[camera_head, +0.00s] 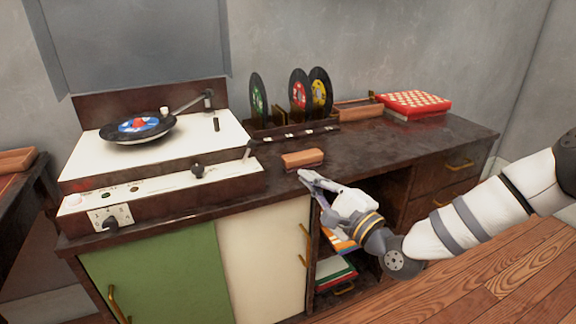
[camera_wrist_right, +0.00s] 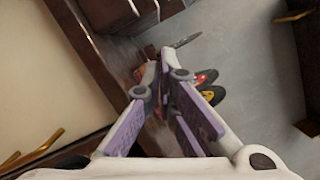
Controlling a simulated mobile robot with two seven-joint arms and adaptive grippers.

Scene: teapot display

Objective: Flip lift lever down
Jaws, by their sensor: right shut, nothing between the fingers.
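The record player (camera_head: 160,165) stands on the left part of the cabinet, with a black record (camera_head: 118,136) on its platter and a tonearm (camera_head: 188,101) at the back right. A small dark upright lever (camera_head: 216,125) is on its white top plate, and another lever (camera_head: 247,149) is at the right end of the front panel. I cannot tell which one is the lift lever. My right gripper (camera_head: 304,175) is shut and empty at the cabinet's front edge, right of the player and touching neither lever. Its fingertips come together in the right wrist view (camera_wrist_right: 164,62). My left gripper is not in view.
A brown block (camera_head: 302,158) lies on the cabinet top (camera_head: 375,145) close beyond my right gripper. A rack (camera_head: 290,131) with upright records stands behind it. A red-and-white patterned box (camera_head: 415,101) is at the back right. The cabinet top right of the block is clear.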

